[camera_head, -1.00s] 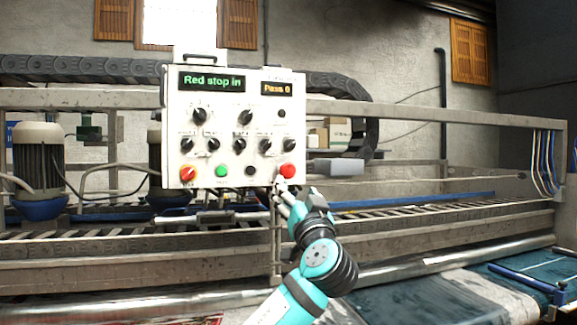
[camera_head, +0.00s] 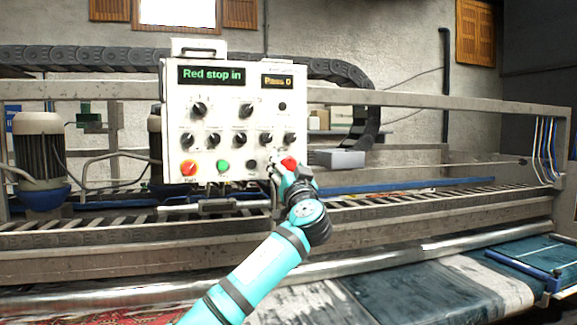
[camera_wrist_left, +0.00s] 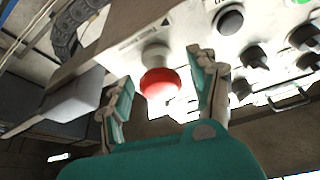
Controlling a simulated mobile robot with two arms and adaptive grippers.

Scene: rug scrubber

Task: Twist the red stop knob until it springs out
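The white control panel (camera_head: 232,92) stands upright, and its green display reads "Red stop in". The red stop knob (camera_head: 289,163) is at the panel's lower right corner. In the left wrist view the knob (camera_wrist_left: 160,84) is a red cap on a pale collar. My left gripper (camera_head: 277,166) is at the panel's lower right, partly over the knob. In the left wrist view the left gripper (camera_wrist_left: 160,76) is open, with one finger on each side of the knob and gaps visible on both sides. My right gripper is not in view.
Several black rotary knobs sit above. A grey box (camera_head: 341,158) is right of the panel. A metal rail (camera_head: 440,103) runs behind.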

